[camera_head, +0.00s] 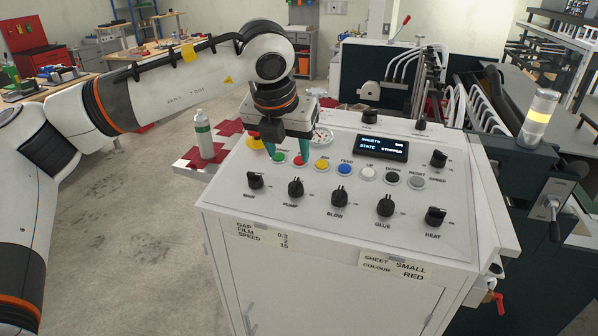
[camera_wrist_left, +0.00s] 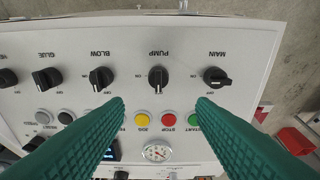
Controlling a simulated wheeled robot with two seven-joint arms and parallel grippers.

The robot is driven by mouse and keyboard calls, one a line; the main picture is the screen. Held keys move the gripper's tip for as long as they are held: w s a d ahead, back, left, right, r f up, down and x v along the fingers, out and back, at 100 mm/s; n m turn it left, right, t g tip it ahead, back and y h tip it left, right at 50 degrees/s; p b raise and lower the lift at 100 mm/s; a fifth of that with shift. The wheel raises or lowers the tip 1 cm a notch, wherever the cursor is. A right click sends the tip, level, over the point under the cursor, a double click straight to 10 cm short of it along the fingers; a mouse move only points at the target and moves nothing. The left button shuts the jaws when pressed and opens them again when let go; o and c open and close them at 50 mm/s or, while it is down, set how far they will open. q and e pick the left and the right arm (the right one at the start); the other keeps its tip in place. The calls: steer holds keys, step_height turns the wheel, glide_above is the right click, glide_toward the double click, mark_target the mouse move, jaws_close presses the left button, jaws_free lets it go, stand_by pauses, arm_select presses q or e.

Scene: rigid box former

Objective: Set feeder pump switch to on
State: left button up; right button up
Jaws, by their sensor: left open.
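The pump switch (camera_head: 295,187) is a black rotary knob labelled PUMP, in the front row of the panel between MAIN and BLOW. It also shows in the left wrist view (camera_wrist_left: 158,79), its grip standing roughly upright in the picture. My left gripper (camera_head: 288,154) is open and empty, with green fingers pointing down over the panel behind the pump switch, by the push buttons. In the left wrist view the fingertips (camera_wrist_left: 161,102) lie apart, below the knob in the picture, one to each side; they do not touch it. My right gripper is not in view.
Nearby knobs are MAIN (camera_head: 255,181), BLOW (camera_head: 338,196), GLUE (camera_head: 384,204) and HEAT (camera_head: 435,216). A row of coloured buttons, including a yellow one (camera_head: 322,166), runs behind them. A small display (camera_head: 381,148) reads STOPPED. A bottle (camera_head: 204,135) stands left of the panel.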

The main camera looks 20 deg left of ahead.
mark_target(295, 182)
arm_select(q)
steer(key=p+x, duration=0.1)
steer(key=x, duration=0.1)
steer(key=p+x, duration=0.1)
steer(key=x, duration=0.2)
steer(key=p+x, duration=0.1)
steer(key=x, duration=0.1)
steer(key=shift+s+f, duration=0.15)
steer(key=shift+f, duration=0.2)
steer(key=shift+p+x, duration=0.55)
steer(key=shift+x, duration=0.5)
steer(key=shift+d+f, duration=0.1)
steer(key=shift+f, duration=0.2)
steer(key=shift+c, duration=0.5)
steer(key=c, duration=0.8)
steer(key=shift+c, duration=0.2)
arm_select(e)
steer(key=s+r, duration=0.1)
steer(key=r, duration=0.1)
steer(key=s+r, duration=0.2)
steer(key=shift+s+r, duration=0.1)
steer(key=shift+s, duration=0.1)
